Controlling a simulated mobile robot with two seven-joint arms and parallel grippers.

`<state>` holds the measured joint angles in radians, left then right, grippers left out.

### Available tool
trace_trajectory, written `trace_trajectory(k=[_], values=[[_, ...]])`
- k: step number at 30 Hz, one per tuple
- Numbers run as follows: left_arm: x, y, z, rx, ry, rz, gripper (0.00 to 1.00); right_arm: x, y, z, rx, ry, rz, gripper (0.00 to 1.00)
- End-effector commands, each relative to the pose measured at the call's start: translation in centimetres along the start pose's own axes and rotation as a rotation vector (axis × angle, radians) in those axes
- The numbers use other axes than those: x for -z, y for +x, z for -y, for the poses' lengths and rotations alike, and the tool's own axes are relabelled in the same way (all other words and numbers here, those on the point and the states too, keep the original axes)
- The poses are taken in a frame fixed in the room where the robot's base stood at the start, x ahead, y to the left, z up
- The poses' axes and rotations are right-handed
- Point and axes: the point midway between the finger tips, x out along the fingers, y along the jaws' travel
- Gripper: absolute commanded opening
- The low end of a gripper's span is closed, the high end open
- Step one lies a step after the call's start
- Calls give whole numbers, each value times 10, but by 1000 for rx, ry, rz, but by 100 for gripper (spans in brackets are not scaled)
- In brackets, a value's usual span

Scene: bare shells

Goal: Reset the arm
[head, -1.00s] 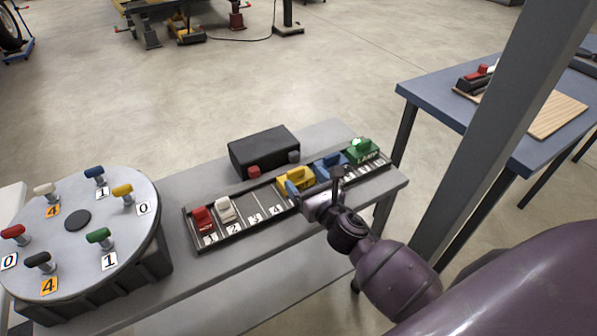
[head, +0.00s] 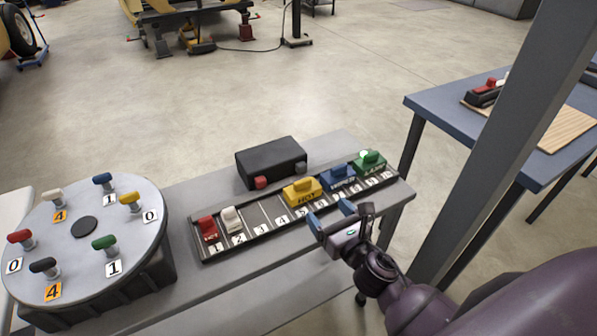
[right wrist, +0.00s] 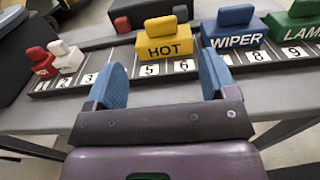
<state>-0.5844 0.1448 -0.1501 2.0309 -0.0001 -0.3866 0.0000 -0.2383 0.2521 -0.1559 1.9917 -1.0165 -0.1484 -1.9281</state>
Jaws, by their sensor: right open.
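My right gripper (head: 331,216) is open and empty at the near edge of the numbered rack (head: 262,230). In the right wrist view its two blue fingers (right wrist: 160,82) stand apart in front of the yellow HOT block (right wrist: 163,43), without holding it. The yellow block also shows in the head view (head: 302,193). The blue WIPER block (right wrist: 236,36) and green block (right wrist: 296,28) sit to its right in the rack. Red (head: 207,229) and white (head: 232,220) pieces sit at the rack's left end. My left gripper is not in view.
A round grey plate (head: 118,222) with several coloured knobs and number tags is at the left of the grey table. A black box (head: 270,160) with red and grey buttons stands behind the rack. A grey post (head: 490,140) and blue table (head: 440,112) are at right.

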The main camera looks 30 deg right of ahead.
Motion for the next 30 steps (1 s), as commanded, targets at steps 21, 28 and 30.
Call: trace_trajectory(k=[21,28,30], values=[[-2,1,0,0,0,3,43,23,-78,50,607,1233,-104,78],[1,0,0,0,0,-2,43,43,-136,46,1014,1812,-86,78],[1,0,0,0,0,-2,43,47,-154,40,1147,1957,-69,78]])
